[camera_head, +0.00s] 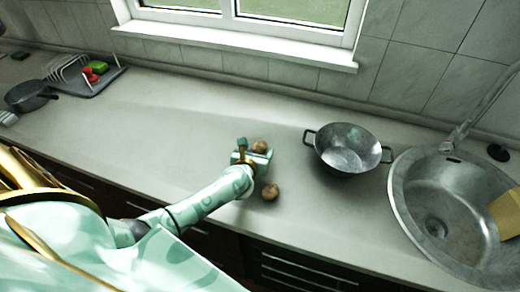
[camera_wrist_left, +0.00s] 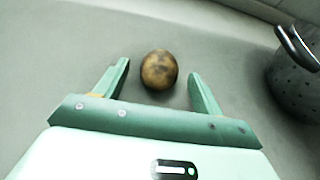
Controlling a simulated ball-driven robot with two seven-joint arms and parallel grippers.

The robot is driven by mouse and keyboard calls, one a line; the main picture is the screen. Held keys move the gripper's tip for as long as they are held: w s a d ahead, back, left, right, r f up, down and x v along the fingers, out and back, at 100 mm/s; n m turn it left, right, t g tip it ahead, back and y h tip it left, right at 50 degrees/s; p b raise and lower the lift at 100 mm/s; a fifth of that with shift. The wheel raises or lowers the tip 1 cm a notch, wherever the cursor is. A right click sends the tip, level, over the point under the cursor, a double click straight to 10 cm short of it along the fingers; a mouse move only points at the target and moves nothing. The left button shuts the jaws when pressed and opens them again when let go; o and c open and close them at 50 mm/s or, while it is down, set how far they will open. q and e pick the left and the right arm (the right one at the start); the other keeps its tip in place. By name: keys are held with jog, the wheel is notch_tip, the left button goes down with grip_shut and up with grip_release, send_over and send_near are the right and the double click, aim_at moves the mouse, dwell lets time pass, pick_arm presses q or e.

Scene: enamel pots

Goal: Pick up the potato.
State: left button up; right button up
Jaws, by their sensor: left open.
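In the left wrist view this potato (camera_wrist_left: 159,69) shows between the tips of the two green fingers of the left gripper (camera_wrist_left: 160,72). There is a gap on each side of it, and the jaws are open and empty. My right gripper is in neither view.
A grey metal pot (camera_head: 347,150) with two handles stands to the right; its side (camera_wrist_left: 295,85) shows in the wrist view. Beyond it is a round sink (camera_head: 440,190) with a tap. A dish rack (camera_head: 75,72) and dark pan (camera_head: 28,95) are far left. The counter's left-middle is clear.

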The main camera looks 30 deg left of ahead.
aim_at(259, 147)
pick_arm(q)
jog(key=shift+x, duration=0.95)
jog(key=shift+s, duration=0.1)
jog(key=c, duration=1.1)
jog(key=shift+o, duration=0.2)
jog(key=shift+r, duration=0.15)
jog(key=shift+r, duration=0.3)
notch_tip(259, 147, up, 3)
jog(key=shift+f+p, duration=0.25)
jog(key=shift+p, duration=0.65)
jog(key=s+d+r+p, duration=0.4)
jog(key=s+d+r, duration=0.4)
jog(key=d, duration=0.3)
jog(key=shift+s+r, duration=0.35)
jog(key=shift+r, duration=0.5)
